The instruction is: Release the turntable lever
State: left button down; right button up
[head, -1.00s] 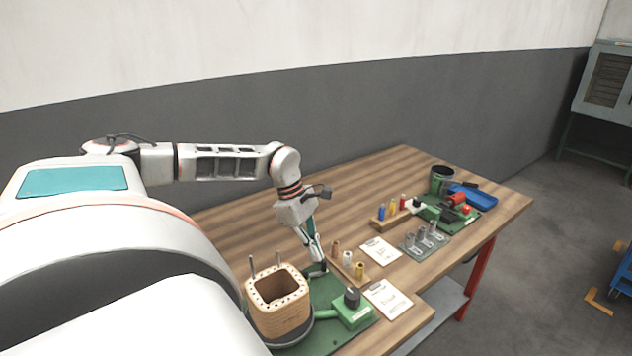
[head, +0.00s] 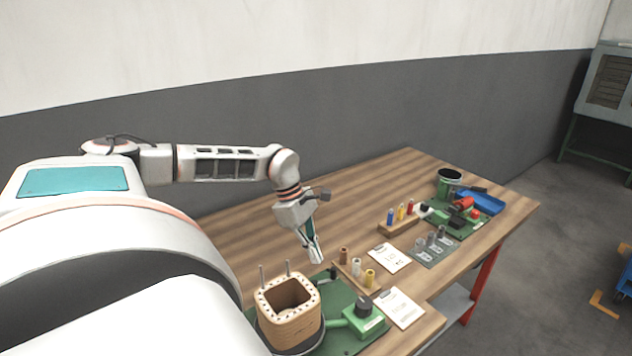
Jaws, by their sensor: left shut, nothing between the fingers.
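A wooden coil block (head: 291,327) with a square opening and two upright metal rods stands on a dark round turntable (head: 318,343) on a green base plate (head: 345,345). A short black upright piece (head: 333,273), possibly the lever, stands at the plate's back edge. A green housing (head: 360,324) with a black knob sits to the right of the block. My left gripper (head: 317,259) is shut and empty, above and slightly left of the black piece, seemingly apart from it. My right gripper is not in view.
A wooden rack (head: 350,284) with several small spools stands close right of the left gripper. White cards (head: 399,309) lie beside it. Farther right are another spool rack (head: 398,224), a green fixture, a black cup (head: 449,176) and a blue tray (head: 480,203). The table's back left is clear.

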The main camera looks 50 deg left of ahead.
pick_arm(q)
jog(key=shift+a, duration=0.35)
jog(key=w+v, duration=0.1)
jog(key=v, duration=0.9)
jog(key=shift+s, duration=0.15)
